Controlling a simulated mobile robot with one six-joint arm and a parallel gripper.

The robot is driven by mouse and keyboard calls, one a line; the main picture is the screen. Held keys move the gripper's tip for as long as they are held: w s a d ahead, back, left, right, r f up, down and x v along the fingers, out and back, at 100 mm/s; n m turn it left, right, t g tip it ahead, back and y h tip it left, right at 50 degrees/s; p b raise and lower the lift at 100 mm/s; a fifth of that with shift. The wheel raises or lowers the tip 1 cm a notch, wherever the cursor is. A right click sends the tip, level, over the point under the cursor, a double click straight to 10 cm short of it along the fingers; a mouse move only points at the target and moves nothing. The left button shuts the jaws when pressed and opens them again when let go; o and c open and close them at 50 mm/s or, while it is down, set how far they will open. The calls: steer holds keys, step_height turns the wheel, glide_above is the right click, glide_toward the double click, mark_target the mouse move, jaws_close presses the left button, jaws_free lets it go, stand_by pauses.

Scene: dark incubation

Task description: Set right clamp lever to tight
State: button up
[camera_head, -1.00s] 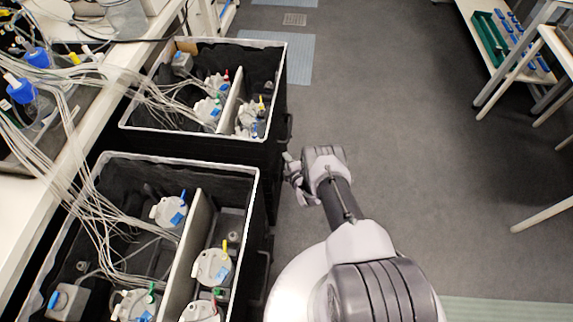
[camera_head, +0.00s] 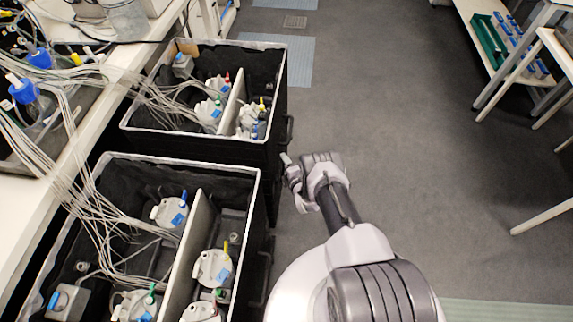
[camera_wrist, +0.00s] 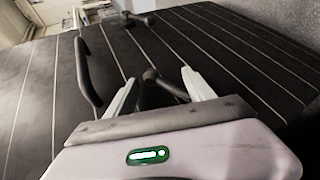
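My gripper (camera_wrist: 158,92) is open in the wrist view, with two pale fingers apart in front of a dark ribbed box side (camera_wrist: 40,100). A black lever-like part (camera_wrist: 152,84) shows between the fingers and runs behind the right one; I cannot tell whether it touches them. A similar black lever (camera_wrist: 138,19) sticks out farther up the same side. I cannot tell which of them is the right clamp lever, or how tight either is. In the head view my gripper (camera_head: 291,172) is beside the right side of the black boxes; no clamp lever is clear there.
A long black handle (camera_wrist: 88,72) stands out from the box side left of my gripper. Two open black boxes (camera_head: 258,190) hold several capped bottles and many tubes. Open grey floor (camera_head: 420,150) lies to the right, with tables (camera_head: 540,215) at the far right.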

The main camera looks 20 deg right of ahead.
steer(key=shift+w+d+r, duration=0.1)
steer(key=shift+d, duration=0.1)
steer(key=p+v, duration=0.9)
steer(key=v, duration=0.8)
steer(key=shift+s, duration=0.25)
steer(key=shift+a, duration=0.1)
